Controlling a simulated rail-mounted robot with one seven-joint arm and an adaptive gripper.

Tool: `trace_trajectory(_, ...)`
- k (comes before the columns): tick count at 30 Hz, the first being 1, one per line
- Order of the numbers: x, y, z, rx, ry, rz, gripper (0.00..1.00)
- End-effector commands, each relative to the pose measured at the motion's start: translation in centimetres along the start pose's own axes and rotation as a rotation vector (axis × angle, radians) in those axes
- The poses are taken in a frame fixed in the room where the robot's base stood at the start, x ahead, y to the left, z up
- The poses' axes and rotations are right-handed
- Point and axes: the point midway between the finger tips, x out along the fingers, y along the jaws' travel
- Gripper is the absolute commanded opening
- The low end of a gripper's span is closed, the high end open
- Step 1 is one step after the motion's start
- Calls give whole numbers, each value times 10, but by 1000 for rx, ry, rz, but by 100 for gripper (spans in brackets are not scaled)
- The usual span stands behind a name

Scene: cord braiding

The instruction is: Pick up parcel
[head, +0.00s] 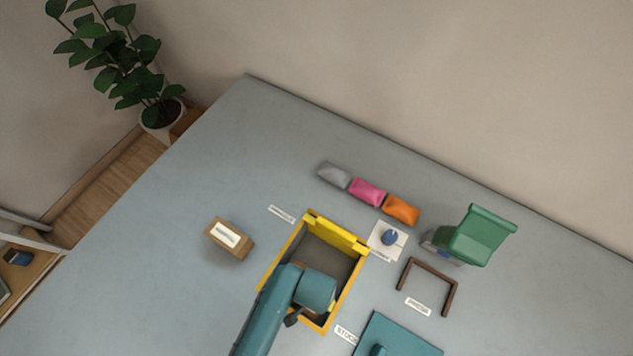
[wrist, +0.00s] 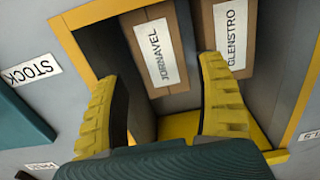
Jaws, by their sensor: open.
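Two brown cardboard parcels lie side by side in the yellow-rimmed bin (head: 351,283), seen close in the wrist view. One parcel (wrist: 154,53) has a white label reading JORNAVEL. The other parcel (wrist: 235,38), to its right, is labelled GLENSTRO. My gripper (wrist: 158,70) is open and empty over the bin, its yellow-padded fingers spread apart. The JORNAVEL parcel shows between the fingers, and the right finger overlaps the GLENSTRO parcel's lower part. A third brown parcel (head: 229,238) with a white label lies on the table left of the bin. In the head view, my arm hides my fingers.
Grey, pink (head: 367,191) and orange pouches lie in a row behind the bin. Right of it are a white pad with a blue object (head: 390,237), a brown frame (head: 430,267), a green chair-like object (head: 477,236) and a teal mat (head: 410,340). The table's left side is mostly clear.

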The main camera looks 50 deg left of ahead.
Motion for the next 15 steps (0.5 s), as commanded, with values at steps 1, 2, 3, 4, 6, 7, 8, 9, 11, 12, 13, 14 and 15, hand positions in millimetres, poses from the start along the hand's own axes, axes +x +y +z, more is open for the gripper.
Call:
trace_trajectory(1,11,0,0,0,0,0,72)
trace_trajectory(2,14,0,-1,0,0,0,72)
trace_trajectory(3,16,0,-1,0,2,0,72)
trace_trajectory(4,17,0,-1,0,2,0,72)
trace_trajectory(6,24,0,-1,0,2,0,72)
trace_trajectory(7,28,0,0,1,2,0,72)
trace_trajectory(8,34,0,0,1,1,0,72)
trace_trajectory(9,42,1,1,1,0,0,72)
trace_trajectory(11,55,1,1,1,-1,0,72)
trace_trajectory(12,61,1,1,1,0,0,72)
trace_trajectory(13,65,1,0,1,2,0,72)
trace_trajectory(14,67,1,0,1,2,0,72)
trace_trajectory(15,69,1,0,1,2,0,72)
